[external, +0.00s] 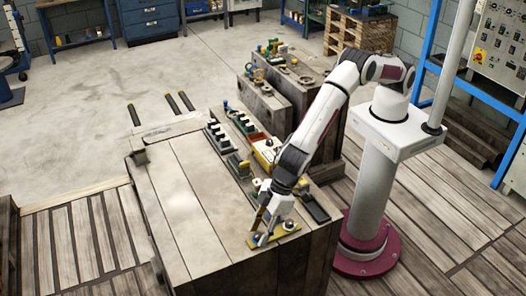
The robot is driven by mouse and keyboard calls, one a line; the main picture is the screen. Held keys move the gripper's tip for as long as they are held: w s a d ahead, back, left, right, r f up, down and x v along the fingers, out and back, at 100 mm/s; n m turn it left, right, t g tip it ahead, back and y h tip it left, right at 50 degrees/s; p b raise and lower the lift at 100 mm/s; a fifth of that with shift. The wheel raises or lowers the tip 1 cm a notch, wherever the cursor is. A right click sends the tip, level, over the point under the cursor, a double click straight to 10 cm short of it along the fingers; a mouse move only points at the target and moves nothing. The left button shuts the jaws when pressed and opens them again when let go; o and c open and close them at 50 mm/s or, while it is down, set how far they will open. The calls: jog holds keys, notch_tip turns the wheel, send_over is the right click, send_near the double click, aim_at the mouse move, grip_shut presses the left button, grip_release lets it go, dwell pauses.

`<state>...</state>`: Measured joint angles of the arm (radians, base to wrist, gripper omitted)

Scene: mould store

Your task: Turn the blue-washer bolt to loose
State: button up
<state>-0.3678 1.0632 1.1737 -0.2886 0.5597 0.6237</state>
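My gripper (259,237) points down at a small yellow plate (286,230) near the front right corner of the wooden-topped bench. Its fingertips are at or just above the plate's left part. The fingers are too small in the view to tell whether they are apart or closed on something. I cannot make out a bolt with a blue washer; it may be hidden by the fingers or too small to see.
The wooden bench top (185,215) is clear left of the gripper. A dark tray (315,207) lies to its right. A second block-like bench (285,82) stands beyond.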

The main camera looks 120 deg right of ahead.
jog(key=shift+a+m+h, duration=0.1)
jog(key=shift+m+h, duration=0.4)
jog(key=shift+m, duration=0.7)
jog(key=d+v, duration=0.1)
jog(key=v, duration=0.7)
jog(key=d+f+n+g+y, duration=0.1)
jog(key=d+n+g+y, duration=0.2)
jog(key=d+n, duration=0.6)
jog(key=shift+s+f+n+y, duration=0.25)
jog(key=shift+s+n+y, duration=0.15)
jog(key=shift+n, duration=2.2)
jog(key=shift+d, duration=0.2)
